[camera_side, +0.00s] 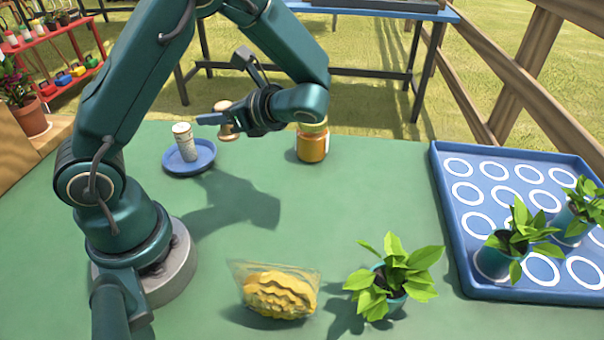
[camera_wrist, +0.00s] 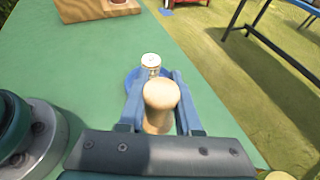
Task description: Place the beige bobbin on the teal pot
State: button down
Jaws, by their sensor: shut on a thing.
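My gripper (camera_side: 214,120) is shut on the beige bobbin (camera_side: 226,130) and holds it in the air above the table. In the wrist view the bobbin (camera_wrist: 160,96) stands between the two blue fingers of my gripper (camera_wrist: 158,102). A teal pot (camera_side: 396,296) with a leafy plant stands on the table at the front, right of centre; leaves hide most of it. No teal pot shows in the wrist view.
A blue saucer (camera_side: 176,166) bearing a pale cylinder (camera_side: 185,146) lies close to the bobbin. An orange jar (camera_side: 312,146) stands right of my gripper. A clear bag of yellow pieces (camera_side: 278,294) lies at the front. The middle of the green table is clear.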

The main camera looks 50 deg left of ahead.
jog(key=s+d+f+n+g+h, duration=0.1)
jog(key=s+d+n+g+h, duration=0.3)
jog(key=d+n+h, duration=0.45)
jog(key=s+d+f+n+g+h, duration=0.25)
jog(key=d+n+g+h, duration=0.25)
jog(key=d+n+h, duration=0.3)
jog(key=w+d+r+n+t+h, duration=0.9)
jog(key=w+d+r+n, duration=0.15)
jog(key=w+d, duration=0.35)
send_over(400, 301)
jog(key=shift+n, duration=0.4)
notch_tip(400, 301, down, 7)
jog(key=shift+a, duration=0.15)
jog(key=shift+f, duration=2.05)
